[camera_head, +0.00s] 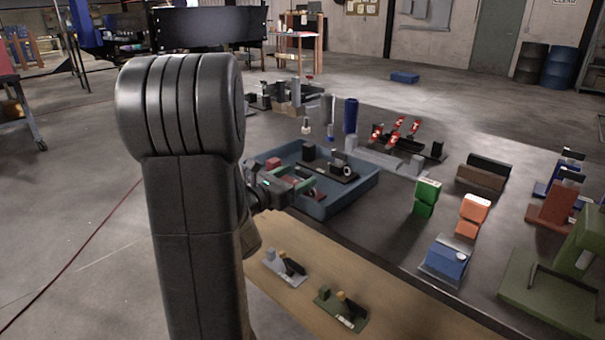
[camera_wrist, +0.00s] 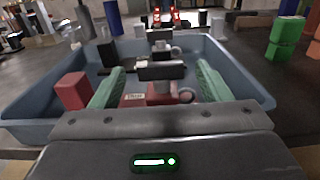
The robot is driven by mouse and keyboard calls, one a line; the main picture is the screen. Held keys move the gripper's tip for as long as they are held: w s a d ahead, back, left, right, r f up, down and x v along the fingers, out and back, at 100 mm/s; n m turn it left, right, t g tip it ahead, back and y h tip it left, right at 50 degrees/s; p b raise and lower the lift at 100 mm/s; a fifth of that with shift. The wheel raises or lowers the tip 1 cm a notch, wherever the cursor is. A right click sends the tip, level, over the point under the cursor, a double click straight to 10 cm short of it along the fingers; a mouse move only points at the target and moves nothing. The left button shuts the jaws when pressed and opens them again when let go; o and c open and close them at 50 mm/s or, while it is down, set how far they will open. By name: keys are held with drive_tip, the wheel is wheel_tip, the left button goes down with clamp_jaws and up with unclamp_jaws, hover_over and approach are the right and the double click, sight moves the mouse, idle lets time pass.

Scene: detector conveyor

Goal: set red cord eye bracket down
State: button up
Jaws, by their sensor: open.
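The red cord eye bracket (camera_wrist: 135,100) sits in the blue-grey tray (camera_wrist: 25,112). It has a labelled red base, a dark block on top and a ring at its right. My gripper (camera_wrist: 160,68) is open, with one green finger on each side of the bracket and gaps visible beside its upper block. The bracket's near lower part is hidden behind my gripper body. In the head view my gripper (camera_head: 300,181) is over the near left part of the tray (camera_head: 345,205), and the bracket is mostly hidden there.
A red block (camera_wrist: 72,91) stands left of my gripper in the tray. A black bracket with a ring (camera_head: 344,171) lies farther back in the tray. Green (camera_head: 427,196) and orange (camera_head: 472,214) pieces stand right of it. Two small fixtures lie on the wooden strip (camera_head: 390,295) in front.

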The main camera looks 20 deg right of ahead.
sight(302, 174)
drive_tip(key=v, duration=0.9)
drive_tip(key=shift+d, duration=0.1)
drive_tip(key=x, duration=1.2)
drive_tip(key=shift+d, duration=0.1)
drive_tip(key=shift+r, duration=1.05)
